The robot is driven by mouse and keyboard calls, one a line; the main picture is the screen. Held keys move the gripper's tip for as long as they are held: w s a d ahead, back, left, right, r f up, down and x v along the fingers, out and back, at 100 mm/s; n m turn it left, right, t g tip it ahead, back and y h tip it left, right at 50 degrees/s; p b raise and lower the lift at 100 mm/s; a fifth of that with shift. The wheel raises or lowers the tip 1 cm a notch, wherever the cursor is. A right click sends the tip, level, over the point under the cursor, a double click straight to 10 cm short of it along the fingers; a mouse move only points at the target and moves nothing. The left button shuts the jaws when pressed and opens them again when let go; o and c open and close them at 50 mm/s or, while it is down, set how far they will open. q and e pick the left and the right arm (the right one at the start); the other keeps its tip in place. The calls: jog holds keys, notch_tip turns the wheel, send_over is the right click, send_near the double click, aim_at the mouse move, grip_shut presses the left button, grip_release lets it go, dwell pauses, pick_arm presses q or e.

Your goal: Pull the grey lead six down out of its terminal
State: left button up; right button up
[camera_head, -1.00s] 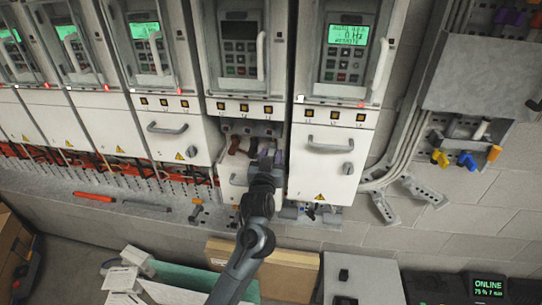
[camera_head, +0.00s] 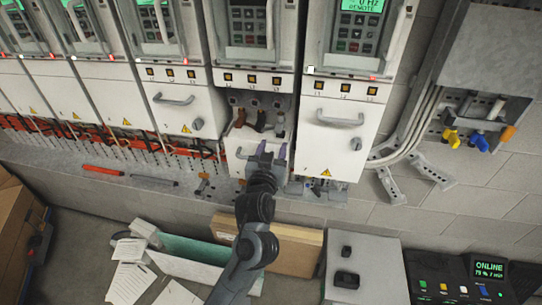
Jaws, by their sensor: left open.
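My right gripper is out of view.
The bay's lowered white cover (camera_head: 240,150) is just left of my left gripper. A closed cabinet door (camera_head: 329,135) with a handle stands close on the right. A ledge (camera_head: 125,182) with tools runs below the drives. Boxes stand on the floor.

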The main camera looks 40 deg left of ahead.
pick_arm(q)
jog(key=shift+v, duration=1.1)
jog(key=shift+f, duration=0.1)
jog(key=s+f+m+g+h, duration=0.15)
jog(key=s+f, duration=0.45)
jog(key=f, duration=0.7)
jog(key=s+d+f+m+g+h, duration=0.3)
jog(key=s+d+f, duration=0.1)
jog(key=s+f, duration=0.25)
jog(key=s+d+f+m+g+h, duration=0.3)
jog(key=s+f, duration=0.3)
jog(key=s, duration=0.2)
jog(key=s+d+f+g, duration=0.1)
jog(key=s+d+g, duration=0.35)
jog(key=s, duration=0.45)
notch_tip(320, 180, up, 16)
jog(key=p, duration=1.6)
jog(key=shift+s+a+g, duration=0.25)
jog(key=shift+a+g, duration=0.05)
jog(key=shift+a, duration=0.05)
